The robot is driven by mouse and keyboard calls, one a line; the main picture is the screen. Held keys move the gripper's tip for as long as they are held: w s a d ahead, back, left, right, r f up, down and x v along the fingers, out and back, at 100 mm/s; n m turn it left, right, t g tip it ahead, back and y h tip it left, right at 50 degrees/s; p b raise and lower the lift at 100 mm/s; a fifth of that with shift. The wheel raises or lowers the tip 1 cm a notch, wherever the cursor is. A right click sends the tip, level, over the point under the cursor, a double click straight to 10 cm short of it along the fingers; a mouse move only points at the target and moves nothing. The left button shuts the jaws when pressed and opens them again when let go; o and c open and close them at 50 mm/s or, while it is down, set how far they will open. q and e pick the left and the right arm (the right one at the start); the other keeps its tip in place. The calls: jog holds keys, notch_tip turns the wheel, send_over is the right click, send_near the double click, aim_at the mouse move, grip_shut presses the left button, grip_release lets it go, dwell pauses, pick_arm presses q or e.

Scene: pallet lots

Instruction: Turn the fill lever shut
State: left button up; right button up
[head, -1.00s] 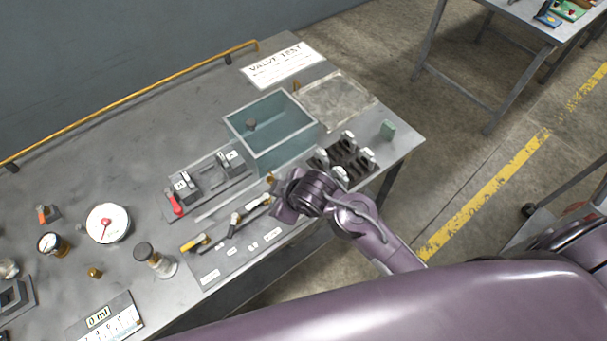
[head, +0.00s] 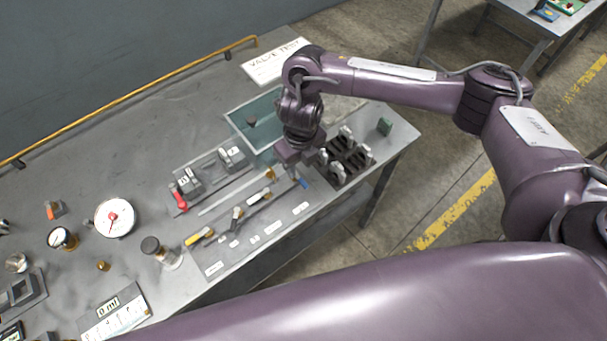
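A row of small valve levers lies on the bench beside the glass tank (head: 240,112). A yellow-handled lever (head: 198,238) is at its left end and a blue-handled piece (head: 304,183) at its right end. A red-handled lever (head: 179,203) stands on a separate block to the left. The labels are too small to read, so I cannot tell which is the fill lever. My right gripper (head: 293,172) points down over the right end of the row, close to the blue handle. Its fingertips are small and partly hidden; contact is unclear. My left gripper is not in view.
A black rack (head: 345,160) with several white-topped pieces stands just right of my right gripper.

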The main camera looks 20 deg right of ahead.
aim_at(303, 183)
jog(key=shift+d, duration=0.55)
notch_tip(303, 183, down, 8)
jog(key=shift+r+b, duration=0.25)
jog(key=shift+b, duration=0.9)
grip_shut()
